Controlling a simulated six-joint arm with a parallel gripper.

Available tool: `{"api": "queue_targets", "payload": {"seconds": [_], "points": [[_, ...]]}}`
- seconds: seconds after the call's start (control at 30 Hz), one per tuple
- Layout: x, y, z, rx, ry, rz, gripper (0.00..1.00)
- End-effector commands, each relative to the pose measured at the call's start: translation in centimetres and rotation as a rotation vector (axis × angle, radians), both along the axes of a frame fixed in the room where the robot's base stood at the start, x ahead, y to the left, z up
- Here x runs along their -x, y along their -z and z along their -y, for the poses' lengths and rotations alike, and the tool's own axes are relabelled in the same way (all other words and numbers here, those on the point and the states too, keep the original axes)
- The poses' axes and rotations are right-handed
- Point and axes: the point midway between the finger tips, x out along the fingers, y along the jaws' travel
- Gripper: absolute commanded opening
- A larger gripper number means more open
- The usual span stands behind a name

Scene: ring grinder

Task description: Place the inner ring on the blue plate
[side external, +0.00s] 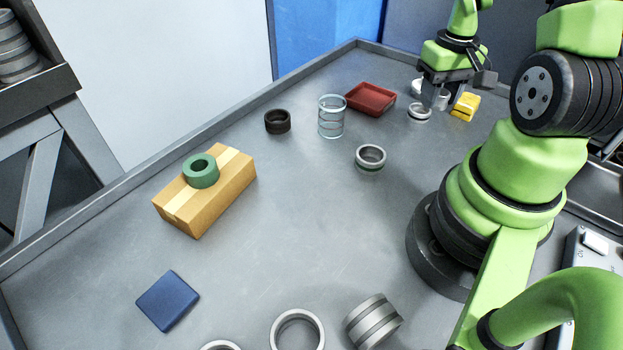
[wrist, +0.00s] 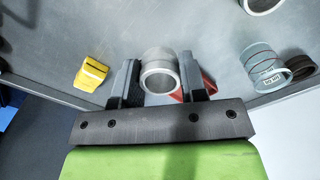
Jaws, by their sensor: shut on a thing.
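My gripper (side external: 438,98) is at the far right end of the table, pointing down. In the wrist view, my gripper (wrist: 160,84) is shut on a short silver ring (wrist: 160,76), which sits between the two fingers with its round opening toward the camera. I take this as the inner ring; in the side view it is partly hidden by the fingers. The blue plate (side external: 168,300), a flat dark blue square, lies bare at the near left of the table, far from my gripper. It is not in the wrist view.
A yellow block (side external: 465,106), red tray (side external: 371,98) and another silver ring (side external: 419,114) are close to my gripper. A glassy cylinder (side external: 331,117), dark ring (side external: 277,122), silver ring (side external: 370,158) and cardboard box (side external: 208,205) with a green ring (side external: 200,171) stand mid-table. Further rings lie at the front.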

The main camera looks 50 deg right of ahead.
Motion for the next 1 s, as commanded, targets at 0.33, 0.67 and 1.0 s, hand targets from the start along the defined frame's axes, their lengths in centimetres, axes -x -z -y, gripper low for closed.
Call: {"api": "queue_targets", "payload": {"seconds": [0.33,0.67,1.0], "points": [[-8.1,0.2,-2.4,0.002,-0.182,-0.001,0.13],[-19.9,0.1,-14.7,0.006,-0.485,-0.007,0.13],[-22.5,-0.5,-33.9,0.009,-0.77,-0.005,0.13]]}}
